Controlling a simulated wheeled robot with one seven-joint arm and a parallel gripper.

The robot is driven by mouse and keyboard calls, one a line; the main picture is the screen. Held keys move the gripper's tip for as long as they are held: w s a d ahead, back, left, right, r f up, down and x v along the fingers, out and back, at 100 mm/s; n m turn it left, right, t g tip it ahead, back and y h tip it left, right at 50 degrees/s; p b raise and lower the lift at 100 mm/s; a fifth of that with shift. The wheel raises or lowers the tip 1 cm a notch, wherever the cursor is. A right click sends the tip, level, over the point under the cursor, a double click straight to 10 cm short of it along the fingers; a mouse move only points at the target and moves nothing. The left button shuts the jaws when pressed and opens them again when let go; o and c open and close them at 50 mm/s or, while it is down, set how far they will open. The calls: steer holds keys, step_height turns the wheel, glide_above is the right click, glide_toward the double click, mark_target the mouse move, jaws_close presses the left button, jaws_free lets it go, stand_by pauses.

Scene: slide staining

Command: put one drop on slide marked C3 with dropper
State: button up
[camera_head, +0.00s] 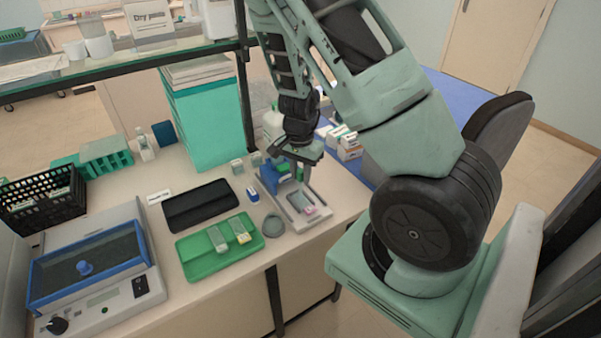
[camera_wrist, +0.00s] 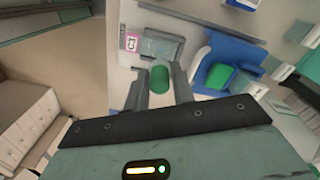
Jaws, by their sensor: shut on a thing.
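My gripper (camera_head: 298,168) is above the white slide stand at the front right of the bench. In the wrist view its fingers (camera_wrist: 160,88) are shut on the dropper, whose green bulb (camera_wrist: 160,76) shows between them. The dropper's tip cannot be made out. A slide with a pink label (camera_head: 309,210) lies on the white stand, just in front of and below my gripper; its pink label also shows in the wrist view (camera_wrist: 131,42). Two more slides, one clear (camera_head: 217,239) and one yellow-labelled (camera_head: 240,231), lie on a green tray (camera_head: 195,266). I cannot read any slide's mark.
A blue holder with a green part (camera_wrist: 232,58) stands beside the slide stand. A grey round dish (camera_head: 273,225) sits between stand and green tray. A black tray (camera_head: 200,206), a blue-rimmed device (camera_head: 90,262) and a black basket (camera_head: 42,200) fill the left. A glass shelf (camera_head: 130,62) hangs above.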

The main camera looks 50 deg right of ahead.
steer(key=shift+r+p, duration=2.2)
steer(key=shift+r, duration=0.6)
steer(key=shift+f, duration=0.1)
